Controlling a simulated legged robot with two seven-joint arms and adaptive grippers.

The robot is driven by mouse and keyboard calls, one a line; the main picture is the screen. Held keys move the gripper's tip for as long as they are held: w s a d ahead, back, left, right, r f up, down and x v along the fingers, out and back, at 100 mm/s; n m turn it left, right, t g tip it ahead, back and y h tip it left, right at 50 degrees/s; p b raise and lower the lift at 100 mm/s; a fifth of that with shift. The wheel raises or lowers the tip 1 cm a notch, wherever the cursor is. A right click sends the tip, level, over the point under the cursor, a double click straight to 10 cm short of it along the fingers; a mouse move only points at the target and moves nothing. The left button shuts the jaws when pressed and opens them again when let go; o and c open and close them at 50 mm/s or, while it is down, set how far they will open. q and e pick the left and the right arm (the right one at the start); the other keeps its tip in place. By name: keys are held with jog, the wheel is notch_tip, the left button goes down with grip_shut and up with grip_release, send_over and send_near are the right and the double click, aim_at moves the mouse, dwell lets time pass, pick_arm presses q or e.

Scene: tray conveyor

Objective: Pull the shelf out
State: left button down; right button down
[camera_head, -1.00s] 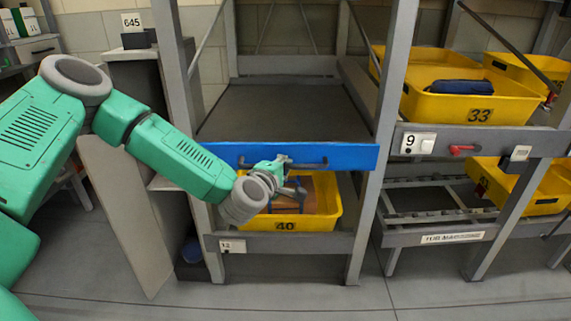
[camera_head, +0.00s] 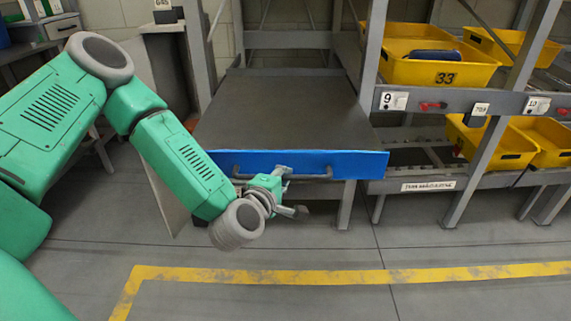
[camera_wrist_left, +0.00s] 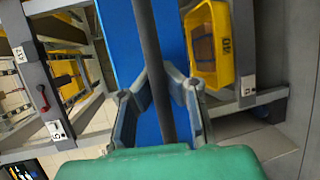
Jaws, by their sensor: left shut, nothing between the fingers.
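The shelf (camera_head: 290,112) is a flat, empty grey deck with a blue front panel (camera_head: 350,165). It extends out of its rack, with the panel in front of the uprights. A dark handle (camera_head: 315,177) runs along the panel. My left gripper (camera_head: 287,192) is at the handle's left-middle part. In the left wrist view, its grey fingers (camera_wrist_left: 158,103) lie on either side of the handle bar (camera_wrist_left: 148,45), against the blue panel (camera_wrist_left: 119,40). The fingers are shut, and their tips are partly hidden behind the bar. My right gripper is not in view.
Yellow tub 33 (camera_head: 440,70) stands on the rack at the right. Yellow tub 40 (camera_wrist_left: 208,45) is below the shelf in the wrist view. A grey cabinet stands left of the rack. The floor (camera_head: 300,245) in front is clear, with a yellow line (camera_head: 330,276).

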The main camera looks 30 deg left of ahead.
pick_arm(q)
jog(key=shift+s+d, duration=0.4)
jog(key=shift+s, duration=0.35)
jog(key=shift+s+d, duration=0.25)
jog(key=shift+d, duration=0.05)
jog(key=c, duration=2.1)
grip_release()
jog(key=shift+a, duration=0.1)
jog(key=o, duration=0.5)
jog(key=shift+o, duration=0.2)
jog(key=v, duration=0.7)
jog(key=shift+s, duration=0.25)
jog(key=shift+f, duration=0.1)
